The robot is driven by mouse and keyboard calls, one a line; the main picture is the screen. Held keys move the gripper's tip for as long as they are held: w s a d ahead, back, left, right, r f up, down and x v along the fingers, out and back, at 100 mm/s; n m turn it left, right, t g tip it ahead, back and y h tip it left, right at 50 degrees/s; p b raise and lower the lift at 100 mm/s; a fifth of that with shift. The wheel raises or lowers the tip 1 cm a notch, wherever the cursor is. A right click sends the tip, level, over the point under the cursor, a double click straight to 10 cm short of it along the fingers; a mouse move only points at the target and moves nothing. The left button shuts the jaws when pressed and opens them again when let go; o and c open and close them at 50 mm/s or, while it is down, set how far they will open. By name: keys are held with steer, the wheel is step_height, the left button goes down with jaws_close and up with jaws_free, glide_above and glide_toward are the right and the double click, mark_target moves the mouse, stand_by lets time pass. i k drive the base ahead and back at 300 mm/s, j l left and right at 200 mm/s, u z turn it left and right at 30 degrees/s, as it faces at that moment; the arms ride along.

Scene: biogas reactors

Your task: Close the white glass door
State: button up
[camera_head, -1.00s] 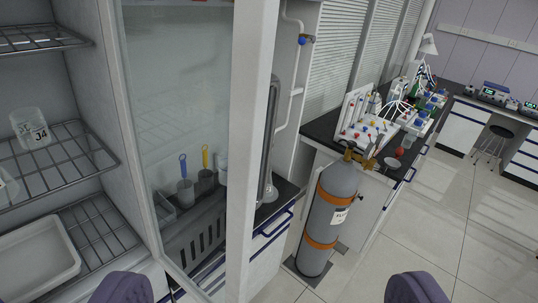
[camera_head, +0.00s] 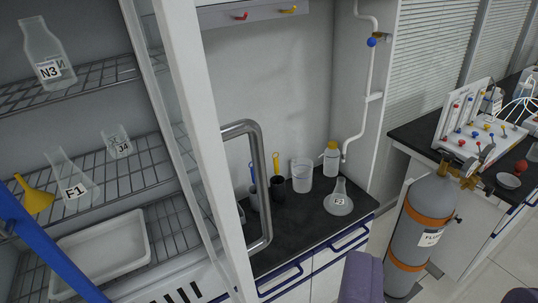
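The white-framed glass door (camera_head: 205,130) stands open, seen nearly edge-on in the head camera view. Its grey bar handle (camera_head: 255,190) is on the right side of the frame, in front of the counter. The open cabinet with wire shelves (camera_head: 110,190) shows to the left of the door. My gripper (camera_head: 440,287) is at the bottom edge, to the right of and apart from the handle in the picture. Its two purple fingers are spread with nothing visible between them. Their lower parts are cut off.
Cabinet shelves hold glassware, a yellow funnel (camera_head: 36,197) and a white tray (camera_head: 100,255). Behind the handle, a dark counter (camera_head: 310,225) carries beakers, a bottle and a flask (camera_head: 339,200). A grey gas cylinder (camera_head: 420,235) stands right. A blue bar (camera_head: 50,250) crosses the lower left.

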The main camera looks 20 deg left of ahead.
mark_target(165, 35)
steer(key=i+l+u, duration=0.1)
steer(key=i+l, duration=0.15)
steer(key=i+l+u, duration=0.15)
steer(key=l, duration=0.25)
steer(key=i+l+u, duration=0.1)
steer(key=i+l, duration=0.15)
steer(key=l, duration=0.15)
steer(key=i+l+u, duration=0.1)
steer(key=l, duration=0.3)
steer(key=i+l+u, duration=0.15)
steer(key=l, duration=0.25)
steer(key=i+u, duration=0.15)
steer(key=u, duration=1.4)
